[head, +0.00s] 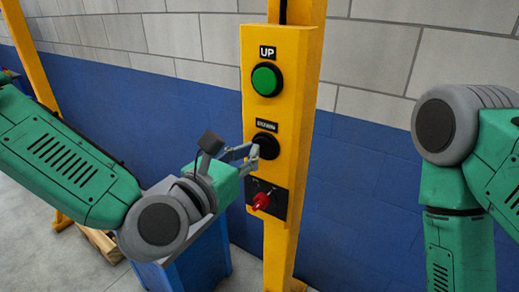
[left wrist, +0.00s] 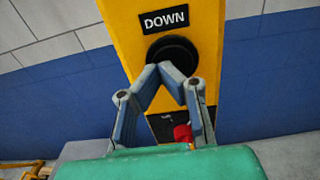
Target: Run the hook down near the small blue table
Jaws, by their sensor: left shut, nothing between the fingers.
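A yellow control panel (head: 291,60) carries a green UP button (head: 266,79) above a black DOWN button (head: 268,146). My left gripper (head: 252,154) is shut and empty, with its fingertips at the DOWN button. In the left wrist view the fingers (left wrist: 170,73) meet just in front of the black DOWN button (left wrist: 174,49); whether they press it I cannot tell. The blue table (head: 200,262) stands below my left forearm, partly hidden by it. The hook is not in view. My right arm shows at the right, but its gripper is out of view.
A red key switch (head: 261,201) sits below the DOWN button, close to my left gripper. The panel is on a yellow post (head: 279,245) before a blue and grey wall (head: 350,190). A wooden pallet (head: 103,245) lies on the floor at the left.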

